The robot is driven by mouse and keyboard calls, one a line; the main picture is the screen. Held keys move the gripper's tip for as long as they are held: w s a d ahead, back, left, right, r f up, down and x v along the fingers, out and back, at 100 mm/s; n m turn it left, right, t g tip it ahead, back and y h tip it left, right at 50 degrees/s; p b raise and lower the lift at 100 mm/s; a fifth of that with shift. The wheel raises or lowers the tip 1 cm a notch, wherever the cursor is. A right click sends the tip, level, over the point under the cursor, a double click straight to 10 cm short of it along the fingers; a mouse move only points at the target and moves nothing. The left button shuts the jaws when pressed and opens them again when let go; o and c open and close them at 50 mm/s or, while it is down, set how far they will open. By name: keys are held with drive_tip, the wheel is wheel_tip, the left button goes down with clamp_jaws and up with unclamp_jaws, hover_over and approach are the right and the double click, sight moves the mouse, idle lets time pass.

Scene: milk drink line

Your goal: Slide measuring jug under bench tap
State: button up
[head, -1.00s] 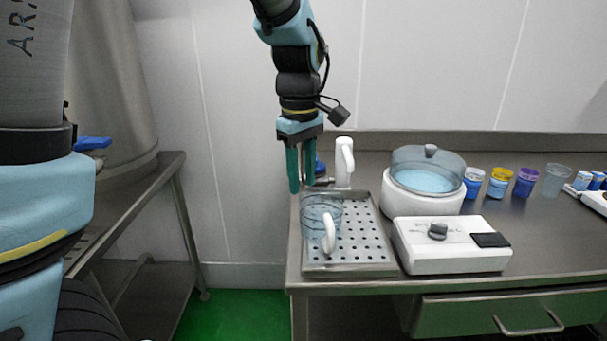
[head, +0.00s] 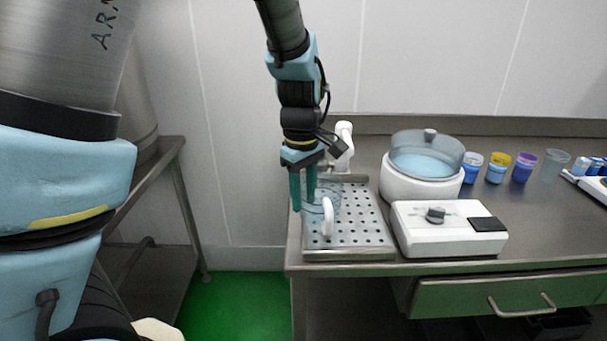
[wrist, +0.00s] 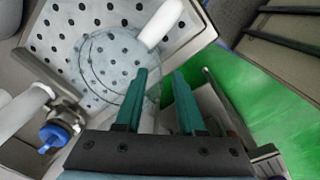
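The clear measuring jug (head: 333,203) with a white handle (head: 328,216) stands upright on a perforated metal drip tray (head: 366,248). It also shows in the wrist view (wrist: 108,68). The white bench tap (head: 344,134) is behind the tray; in the wrist view, its blue-tipped outlet (wrist: 54,136) is at lower left, apart from the jug. My gripper (head: 304,206) points down at the jug's left side with its fingers apart. In the wrist view, one finger of my gripper (wrist: 160,74) overlaps the jug's edge; I cannot tell whether it touches.
A white box with a knob (head: 449,230) and a round white lidded vessel (head: 422,178) stand right of the tray. Several cups, including a purple one (head: 523,169), are farther right. The bench's left edge is close beside the tray, with green floor (head: 237,308) beyond.

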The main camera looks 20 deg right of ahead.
drive_tip(key=shift+f, duration=1.25)
clamp_jaws()
idle(0.6)
